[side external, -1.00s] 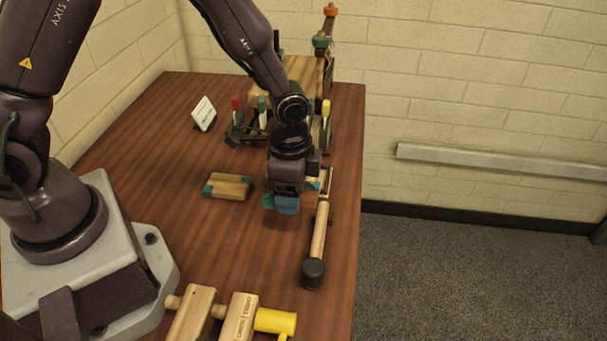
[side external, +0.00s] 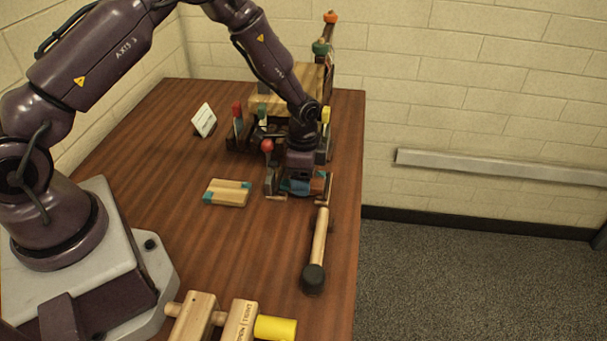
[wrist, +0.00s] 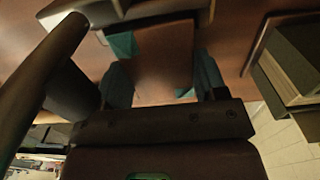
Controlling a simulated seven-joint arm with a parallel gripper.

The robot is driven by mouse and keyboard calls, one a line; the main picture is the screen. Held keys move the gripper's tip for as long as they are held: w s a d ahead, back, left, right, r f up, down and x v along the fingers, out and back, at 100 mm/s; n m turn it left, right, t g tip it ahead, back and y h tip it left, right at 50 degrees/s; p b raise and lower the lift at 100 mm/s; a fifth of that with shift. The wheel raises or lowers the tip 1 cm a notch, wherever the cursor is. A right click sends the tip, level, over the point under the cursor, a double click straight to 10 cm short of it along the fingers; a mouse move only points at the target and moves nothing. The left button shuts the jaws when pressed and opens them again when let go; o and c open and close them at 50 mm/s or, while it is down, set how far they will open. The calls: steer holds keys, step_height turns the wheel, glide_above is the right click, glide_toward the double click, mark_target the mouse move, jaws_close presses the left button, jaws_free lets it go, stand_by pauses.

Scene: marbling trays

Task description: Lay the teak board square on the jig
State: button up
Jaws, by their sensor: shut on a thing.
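My gripper (side external: 298,186) points down near the right side of the table, its blue-teal fingers shut on a reddish-brown board, which I take for the teak board (side external: 318,187). In the wrist view the board (wrist: 165,55) lies between the two fingers (wrist: 163,85), with teal patches at its corners. The jig (side external: 276,196) seems to be the low metal and wood fixture around the gripper, mostly hidden by it. I cannot tell whether the board touches it or is square to it.
A lighter board with teal corners (side external: 228,193) lies to the left. A black-ended wooden mallet (side external: 318,245) lies in front. A red knob (side external: 267,146) stands close to the gripper's left. Behind is a rack with coloured handles (side external: 237,125).

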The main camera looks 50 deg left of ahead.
steer(key=o, duration=1.1)
steer(key=shift+f, duration=0.1)
steer(key=s+d+r+n+t, duration=0.15)
steer(key=s+r, duration=0.25)
steer(key=r, duration=1)
steer(key=s+a+r+n+t, duration=0.15)
steer(key=s+r, duration=0.25)
steer(key=r, duration=1)
steer(key=shift+s+d+r+n+t, duration=0.4)
steer(key=shift+s+r+n, duration=0.6)
steer(key=shift+s, duration=1.6)
steer(key=shift+s+d+r+n+t, duration=0.4)
steer(key=shift+s+r+n, duration=0.6)
steer(key=shift+s, duration=1.55)
steer(key=shift+s+d+r+n+t, duration=0.4)
steer(key=shift+s+r+n, duration=0.6)
steer(key=shift+s, duration=1.6)
